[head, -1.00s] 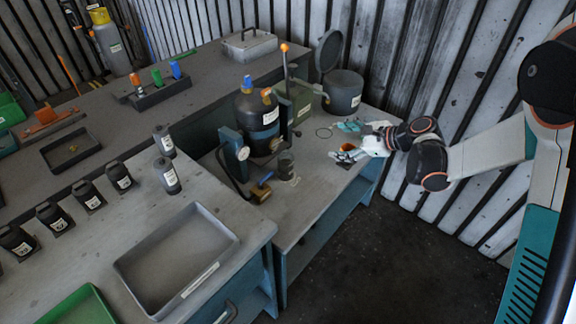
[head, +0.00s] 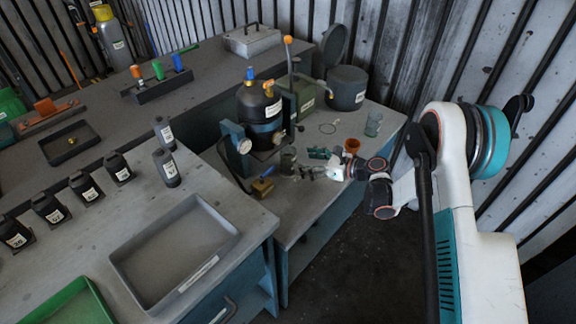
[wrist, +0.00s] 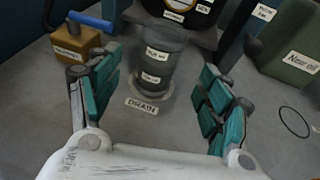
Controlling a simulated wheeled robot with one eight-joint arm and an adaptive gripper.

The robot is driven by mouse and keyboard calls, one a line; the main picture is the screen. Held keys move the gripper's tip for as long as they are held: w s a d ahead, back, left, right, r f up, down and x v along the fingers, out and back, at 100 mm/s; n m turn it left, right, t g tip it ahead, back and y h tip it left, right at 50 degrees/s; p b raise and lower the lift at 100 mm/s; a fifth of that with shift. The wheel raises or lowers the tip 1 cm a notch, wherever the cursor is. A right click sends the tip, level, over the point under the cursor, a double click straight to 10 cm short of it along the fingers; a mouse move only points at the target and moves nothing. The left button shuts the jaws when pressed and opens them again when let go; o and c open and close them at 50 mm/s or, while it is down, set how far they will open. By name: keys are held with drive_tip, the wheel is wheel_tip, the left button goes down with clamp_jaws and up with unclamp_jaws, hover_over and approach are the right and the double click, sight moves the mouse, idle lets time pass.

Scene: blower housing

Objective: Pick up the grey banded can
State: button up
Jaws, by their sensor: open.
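The grey banded can (wrist: 160,62) stands upright in the middle of the wrist view, with labels on its side and a bench label in front of it. In the head view the can (head: 288,160) stands on the lower bench in front of the black tank. My gripper (head: 311,165) is open and reaches in from the right, low over the bench. In the wrist view the teal fingers of my gripper (wrist: 160,72) frame the can with a gap on both sides. I cannot tell whether the fingertips reach alongside it. Nothing is held.
A black tank (head: 259,115) stands close behind the can. A brass block with a blue handle (wrist: 77,42) is to its left and a green can (wrist: 288,45) to its right.

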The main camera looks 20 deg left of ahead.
sight(295, 160)
drive_tip(key=shift+b+x, duration=0.35)
drive_tip(key=shift+x, duration=1.2)
drive_tip(key=b+x, duration=0.2)
drive_tip(key=x, duration=0.3)
drive_tip(key=shift+f, duration=0.15)
drive_tip(key=shift+c, duration=0.6)
drive_tip(key=c, duration=1.1)
